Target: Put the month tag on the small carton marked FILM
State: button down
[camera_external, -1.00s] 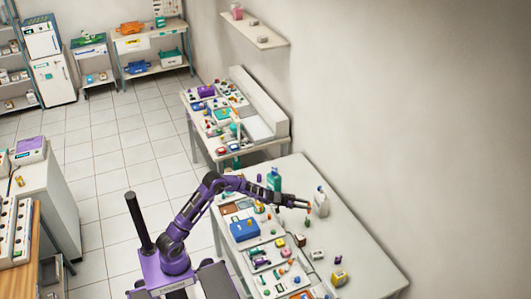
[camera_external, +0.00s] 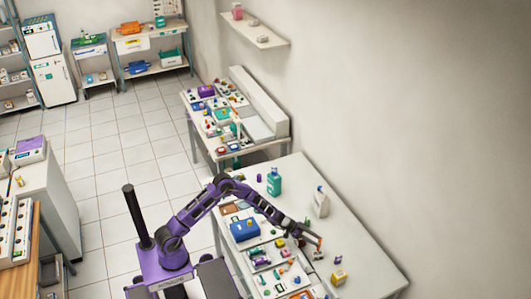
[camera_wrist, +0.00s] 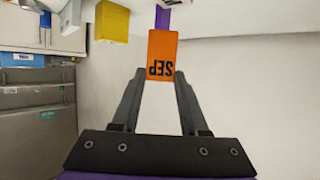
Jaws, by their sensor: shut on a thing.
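My gripper (camera_external: 314,237) is shut on an orange month tag (camera_wrist: 162,55) with SEP printed on it, upside down in the wrist view. The tag also shows as a small orange spot in the external view (camera_external: 320,241), above the table. A small yellow box (camera_external: 338,277) stands on the table to the lower right of my gripper, apart from the tag. A yellow block (camera_wrist: 111,21) shows at the top left of the wrist view. I cannot read FILM on any carton, so I cannot tell which one bears it.
The white table (camera_external: 362,257) has bare room at its right side. A white bottle (camera_external: 320,203) and a teal bottle (camera_external: 273,181) stand farther back. A blue box (camera_external: 244,230) and several small items crowd the table's left side. A wall rises to the right.

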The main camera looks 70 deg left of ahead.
jog(key=shift+f, duration=1.9)
jog(key=shift+f, duration=0.2)
jog(key=shift+c, duration=2.1)
grip_release()
jog(key=shift+r, duration=0.1)
jog(key=shift+a+r, duration=0.1)
jog(key=shift+r, duration=0.1)
jog(key=v, duration=1.2)
